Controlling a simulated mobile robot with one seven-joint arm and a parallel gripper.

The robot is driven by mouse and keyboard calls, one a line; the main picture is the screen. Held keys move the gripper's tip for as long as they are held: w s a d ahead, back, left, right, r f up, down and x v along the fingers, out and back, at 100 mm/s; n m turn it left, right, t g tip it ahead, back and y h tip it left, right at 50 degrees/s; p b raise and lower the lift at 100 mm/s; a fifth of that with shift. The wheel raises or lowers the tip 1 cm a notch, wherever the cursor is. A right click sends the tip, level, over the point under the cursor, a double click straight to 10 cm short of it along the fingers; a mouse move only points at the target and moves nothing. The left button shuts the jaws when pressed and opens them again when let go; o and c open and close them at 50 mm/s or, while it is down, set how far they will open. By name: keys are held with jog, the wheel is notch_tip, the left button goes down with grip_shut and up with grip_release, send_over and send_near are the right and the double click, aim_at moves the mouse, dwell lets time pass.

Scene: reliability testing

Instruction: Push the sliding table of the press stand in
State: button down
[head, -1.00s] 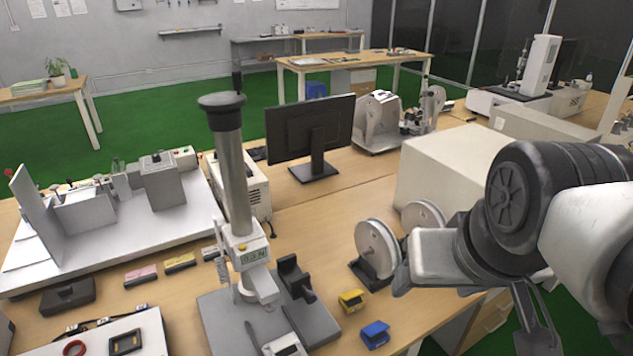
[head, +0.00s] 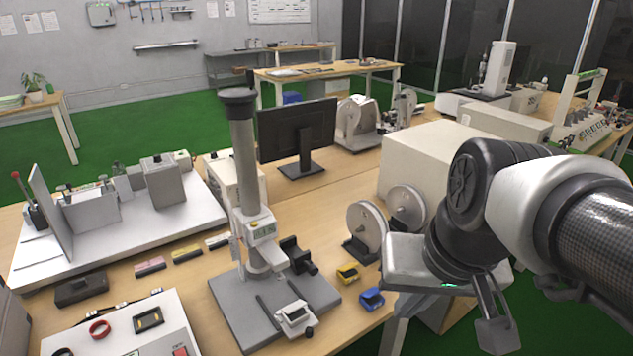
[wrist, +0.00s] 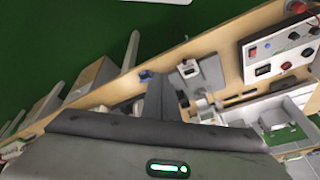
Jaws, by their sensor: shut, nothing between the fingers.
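The press stand (head: 247,180) stands upright on the bench, with a dark-capped grey column, a white head with a small display and a flat grey base (head: 235,312). A small white slide-like piece with a grey screen (head: 294,314) sits at the base's front edge; I cannot tell for certain that it is the sliding table. The stand's base also shows in the wrist view (wrist: 211,72). My gripper (head: 495,333) is shut and empty, pointing down, to the right of the stand and apart from it. Its fingers show together in the wrist view (wrist: 157,88).
A yellow block (head: 347,273) and a blue block (head: 371,299) lie between the stand and my gripper. Two reels (head: 367,224) and a large beige box (head: 425,160) are behind them. A white control box (head: 120,330) is at front left.

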jog(key=w+a+f+m+g+y+b, duration=0.2)
jog(key=f+m+g+y+b, duration=0.15)
jog(key=f, duration=0.55)
jog(key=w+a+f+m+g+y+b, duration=0.1)
jog(key=a+f+m+g+y+b, duration=0.15)
jog(key=f+m+y, duration=0.45)
jog(key=w+d+f+m+t+y+b, duration=0.2)
jog(key=w+f+m+y, duration=0.15)
jog(key=f, duration=0.55)
jog(key=m+t+b, duration=0.4)
jog(key=m+t, duration=0.4)
jog(key=m, duration=0.1)
send_near(309, 314)
jog(key=shift+y, duration=0.4)
jog(key=a, duration=0.1)
jog(key=s+a+f, duration=0.1)
jog(key=a, duration=0.1)
jog(key=s+a, duration=0.1)
jog(key=shift+s+a+f, duration=0.15)
jog(key=shift+s+a, duration=0.05)
jog(key=shift+a, duration=0.1)
jog(key=shift+t, duration=0.3)
jog(key=w+a, duration=0.1)
jog(key=w, duration=0.1)
jog(key=w+a, duration=0.2)
jog(key=w, duration=0.1)
jog(key=w+a, duration=0.2)
jog(key=shift+w, duration=0.3)
